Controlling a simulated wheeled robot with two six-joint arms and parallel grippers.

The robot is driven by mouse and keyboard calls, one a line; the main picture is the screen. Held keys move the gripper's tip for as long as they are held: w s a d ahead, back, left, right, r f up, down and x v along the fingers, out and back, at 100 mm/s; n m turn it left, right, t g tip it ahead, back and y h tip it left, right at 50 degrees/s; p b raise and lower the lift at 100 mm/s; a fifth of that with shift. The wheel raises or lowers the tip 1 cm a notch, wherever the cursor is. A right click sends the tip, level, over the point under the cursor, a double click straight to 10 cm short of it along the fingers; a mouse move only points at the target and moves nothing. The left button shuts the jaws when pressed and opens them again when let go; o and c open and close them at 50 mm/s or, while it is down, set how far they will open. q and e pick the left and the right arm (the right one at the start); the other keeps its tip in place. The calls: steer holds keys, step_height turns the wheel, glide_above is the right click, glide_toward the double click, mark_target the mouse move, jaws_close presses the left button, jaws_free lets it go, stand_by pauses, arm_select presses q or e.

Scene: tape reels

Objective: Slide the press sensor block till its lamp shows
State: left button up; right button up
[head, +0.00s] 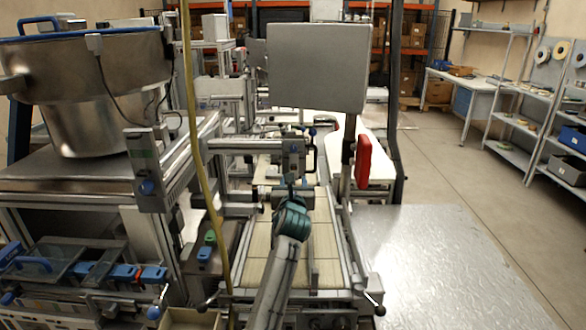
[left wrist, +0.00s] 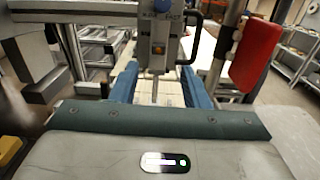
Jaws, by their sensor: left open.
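A grey block (head: 293,152), which looks like the press sensor block, sits on the crossbar of the press line in the middle of the head view. In the left wrist view the block (left wrist: 157,38) is upright at the top centre, with a small orange spot on its front. I cannot tell whether that spot is a lit lamp. My left gripper (head: 291,186) is just below and in front of the block. In the left wrist view its blue fingers (left wrist: 160,86) are open and empty, apart from the block. My right gripper is out of view.
A red part (head: 363,160) on a dark post stands to the right of the block. A grey panel (head: 318,66) stands above and behind. A thin yellow upright (head: 193,110) and a steel bowl (head: 85,85) are on the left. A bare metal plate (head: 445,265) lies right.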

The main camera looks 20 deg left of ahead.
mark_target(294, 168)
arm_select(q)
steer(key=x, duration=0.5)
steer(key=shift+a+p, duration=0.1)
steer(key=shift+p, duration=0.2)
steer(key=shift+x, duration=1.25)
steer(key=shift+w+f, duration=0.1)
steer(key=shift+f, duration=0.05)
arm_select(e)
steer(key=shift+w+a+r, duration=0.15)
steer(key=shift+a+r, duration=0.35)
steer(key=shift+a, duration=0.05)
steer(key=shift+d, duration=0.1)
arm_select(q)
steer(key=c, duration=0.9)
jaws_close()
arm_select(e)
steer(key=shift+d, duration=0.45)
